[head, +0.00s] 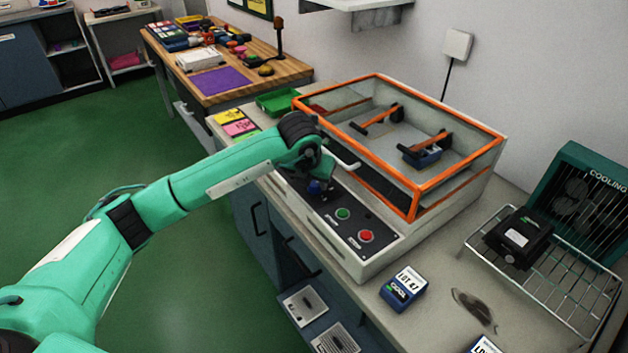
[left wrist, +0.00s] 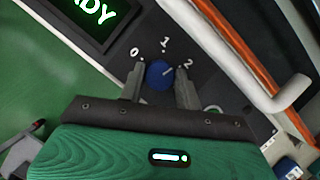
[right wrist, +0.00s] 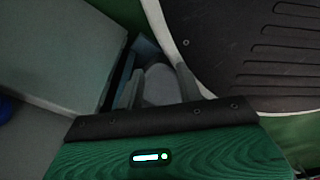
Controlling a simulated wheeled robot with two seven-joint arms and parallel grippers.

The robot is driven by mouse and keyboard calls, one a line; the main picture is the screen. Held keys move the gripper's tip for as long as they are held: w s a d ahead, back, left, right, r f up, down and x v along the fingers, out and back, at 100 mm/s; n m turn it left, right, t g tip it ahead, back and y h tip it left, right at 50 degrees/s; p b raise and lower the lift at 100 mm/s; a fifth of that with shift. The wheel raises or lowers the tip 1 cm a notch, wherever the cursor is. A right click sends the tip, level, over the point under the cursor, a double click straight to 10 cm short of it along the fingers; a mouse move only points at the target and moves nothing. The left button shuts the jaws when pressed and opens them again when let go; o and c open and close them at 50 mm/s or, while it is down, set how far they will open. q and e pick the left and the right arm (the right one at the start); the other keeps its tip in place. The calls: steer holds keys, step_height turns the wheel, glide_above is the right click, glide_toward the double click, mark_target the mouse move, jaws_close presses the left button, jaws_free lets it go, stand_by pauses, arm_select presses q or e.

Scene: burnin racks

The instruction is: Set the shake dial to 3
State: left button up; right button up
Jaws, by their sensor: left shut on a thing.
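The shake dial is a blue round knob (head: 316,187) on the black control panel at the front of the orange-framed shaker (head: 462,183). In the left wrist view the dial (left wrist: 160,74) sits between the two fingers of my left gripper (left wrist: 160,84), which is shut on it. White numbers 0, 1 and 2 stand around it; a pale mark near the right finger may be another number. A faint line on the knob seems to point towards 2, but it is small. My right gripper (right wrist: 157,92) shows in the right wrist view, fingers apart, with nothing clearly held.
A green button (head: 343,214) and a red button (head: 366,237) sit beside the dial. A lid handle (head: 342,158) runs close to my left gripper. A blue lot box (head: 404,288) lies on the bench, and a black unit (head: 518,238) stands on the wire rack.

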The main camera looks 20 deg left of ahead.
arm_select(q)
steer(key=shift+f+m+b, duration=0.1)
steer(key=shift+m+b, duration=0.2)
steer(key=shift+b, duration=0.1)
steer(key=m+h+b, duration=0.1)
steer(key=m+b, duration=0.2)
steer(key=m, duration=0.1)
steer(key=shift+a+h+b, duration=0.2)
steer(key=shift+h+b, duration=0.15)
steer(key=shift+h, duration=0.05)
steer(key=m+g+h+b, duration=0.1)
steer(key=m, duration=0.2)
steer(key=m+g+b, duration=0.1)
steer(key=m+b, duration=0.1)
steer(key=m, duration=0.1)
steer(key=shift+w+h, duration=0.2)
steer(key=shift+h, duration=0.2)
steer(key=shift+a+m+g+b, duration=0.1)
steer(key=shift+m+g+b, duration=0.45)
steer(key=shift+m, duration=1.05)
arm_select(e)
steer(key=w+a+r, duration=0.2)
steer(key=w+r, duration=0.4)
steer(key=r, duration=0.3)
steer(key=w+a+r, duration=0.2)
steer(key=w+r, duration=0.4)
steer(key=r, duration=0.4)
steer(key=shift+w+a+t+y, duration=0.3)
steer(key=shift+r, duration=0.1)
